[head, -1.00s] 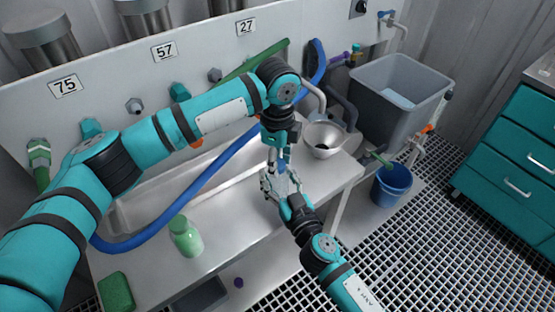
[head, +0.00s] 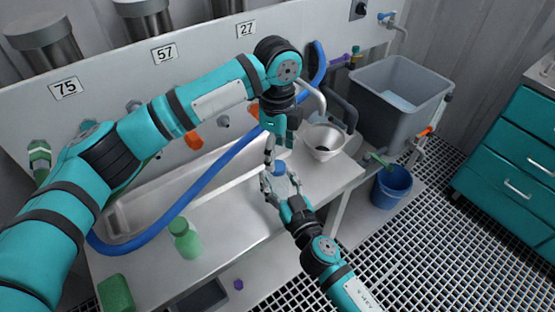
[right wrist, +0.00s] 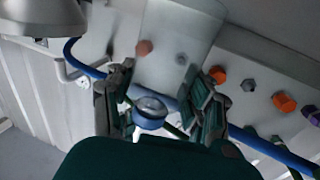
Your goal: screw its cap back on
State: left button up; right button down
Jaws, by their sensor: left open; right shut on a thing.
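A clear vessel (head: 284,187) is held in my right gripper (head: 278,186), above the front of the bench near its right end. Its pale body also shows in the right wrist view (right wrist: 178,55), between and beyond the fingers (right wrist: 160,105). A blue cap (head: 279,168) sits at the top of the vessel; it also shows in the right wrist view (right wrist: 150,120). I cannot tell how tightly the cap is seated. My left gripper (head: 269,158) is open just above and to the left of the cap, fingers pointing down. It seems apart from the cap.
A green bottle (head: 186,241) and a green sponge (head: 116,294) are at the front left. A blue hose (head: 205,180) crosses the sink. A grey tub (head: 390,110) stands at the right.

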pick_arm(q)
notch_tip(320, 180, up, 8)
jog(key=shift+f, duration=0.15)
pick_arm(e)
jog(key=shift+c, duration=2.2)
grip_release()
jog(key=v, duration=1.2)
